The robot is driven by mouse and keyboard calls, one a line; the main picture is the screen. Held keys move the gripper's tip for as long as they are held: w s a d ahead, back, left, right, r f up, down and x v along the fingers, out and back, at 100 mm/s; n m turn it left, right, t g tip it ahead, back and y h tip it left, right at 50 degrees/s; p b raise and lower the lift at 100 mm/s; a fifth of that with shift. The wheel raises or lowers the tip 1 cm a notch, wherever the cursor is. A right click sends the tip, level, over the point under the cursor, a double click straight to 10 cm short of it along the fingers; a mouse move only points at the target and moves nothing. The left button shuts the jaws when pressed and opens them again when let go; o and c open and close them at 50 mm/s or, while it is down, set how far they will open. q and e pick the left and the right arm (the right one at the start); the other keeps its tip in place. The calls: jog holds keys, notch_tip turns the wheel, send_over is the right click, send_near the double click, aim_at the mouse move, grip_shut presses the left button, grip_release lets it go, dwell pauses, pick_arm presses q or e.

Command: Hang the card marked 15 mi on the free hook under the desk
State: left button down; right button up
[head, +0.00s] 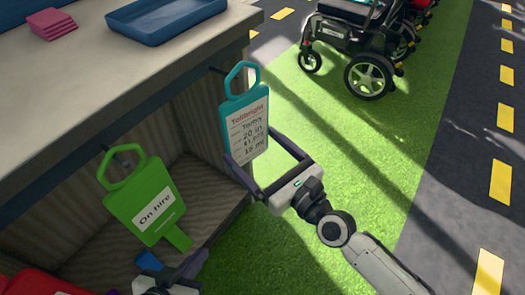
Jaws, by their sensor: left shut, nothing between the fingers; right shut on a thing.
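A teal-framed card (246,127) with a white printed face hangs upright at the desk's right end. Its bottom line looks like 15 mi, though the print is small. My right gripper (242,150) is shut on its lower part. The card's top loop is beside a dark hook (217,70) under the desk (130,62) edge; I cannot tell whether the hook passes through it. A green "On hire" card (146,207) hangs tilted by its loop at another hook (122,157). My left gripper (185,265) is shut and empty below the green card, partly cut off by the frame.
A red item (40,283) and a small blue item (148,260) show at the bottom left. Mobility chairs (365,45) stand on the green ground behind.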

aim_at(245, 151)
jog(key=shift+w+a+f, duration=0.1)
jog(key=shift+w+a, duration=0.65)
jog(key=shift+a, duration=0.35)
jog(key=shift+w+a+f+b, duration=0.1)
jog(key=shift+f+b, duration=0.25)
jog(key=shift+w+a+f+b, duration=0.2)
jog(key=shift+a+f+b, duration=0.1)
jog(key=shift+b, duration=0.1)
jog(key=shift+f+b, duration=0.35)
jog(key=shift+f, duration=0.05)
pick_arm(q)
jog(key=shift+s+d+f, duration=0.15)
jog(key=shift+f, duration=0.4)
pick_arm(e)
jog(key=shift+w, duration=0.1)
pick_arm(q)
jog(key=shift+r, duration=0.15)
jog(key=shift+w+d+r, duration=0.1)
jog(key=shift+w, duration=0.25)
jog(key=shift+s, duration=0.1)
pick_arm(e)
jog(key=o, duration=0.7)
